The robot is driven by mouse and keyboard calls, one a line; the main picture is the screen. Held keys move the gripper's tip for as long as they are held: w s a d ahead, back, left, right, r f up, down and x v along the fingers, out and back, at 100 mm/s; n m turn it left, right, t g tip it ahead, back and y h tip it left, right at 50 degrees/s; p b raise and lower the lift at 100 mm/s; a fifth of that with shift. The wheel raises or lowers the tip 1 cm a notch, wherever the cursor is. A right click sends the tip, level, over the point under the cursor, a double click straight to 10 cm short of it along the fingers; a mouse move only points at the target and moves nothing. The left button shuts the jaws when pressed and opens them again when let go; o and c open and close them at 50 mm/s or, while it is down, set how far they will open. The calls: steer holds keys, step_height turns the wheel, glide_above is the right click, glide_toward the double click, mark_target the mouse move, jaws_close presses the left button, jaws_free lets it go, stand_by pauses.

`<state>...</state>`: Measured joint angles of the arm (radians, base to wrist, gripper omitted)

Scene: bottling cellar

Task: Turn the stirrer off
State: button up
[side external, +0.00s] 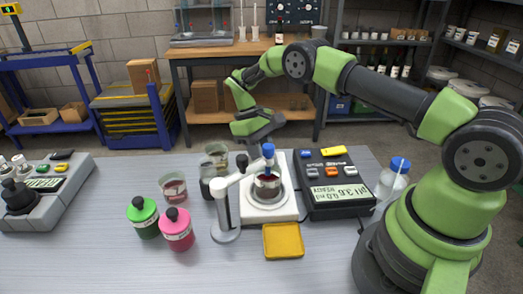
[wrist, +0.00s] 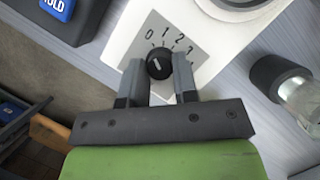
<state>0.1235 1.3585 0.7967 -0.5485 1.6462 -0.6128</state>
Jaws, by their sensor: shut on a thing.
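The stirrer (side external: 285,213) is a white plate unit on the bench, with a beaker (side external: 267,188) of dark red liquid on its round top. In the wrist view, its white housing (wrist: 130,38) carries a grey dial plate (wrist: 181,44) marked 0, 1, 2, 3. A round black knob (wrist: 157,66) with a short white mark sits at the dial; I cannot tell which number the mark meets. My gripper (wrist: 160,80) is shut on the knob, one finger on each side. In the side view, my gripper is behind the stirrer and the fingertips and knob are hidden.
A white stand with a blue-topped probe (side external: 268,151) reaches over the beaker. A black pH meter (side external: 336,201) stands close on the right. Green (side external: 142,217) and pink (side external: 177,230) bottles and several jars stand left. A yellow tray (side external: 283,241) lies in front.

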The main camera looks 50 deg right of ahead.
steer(key=o, duration=0.9)
steer(key=v, duration=0.4)
steer(key=shift+w+r, duration=0.2)
steer(key=shift+r, duration=0.1)
step_height(320, 180, up, 7)
steer(key=shift+r, duration=0.15)
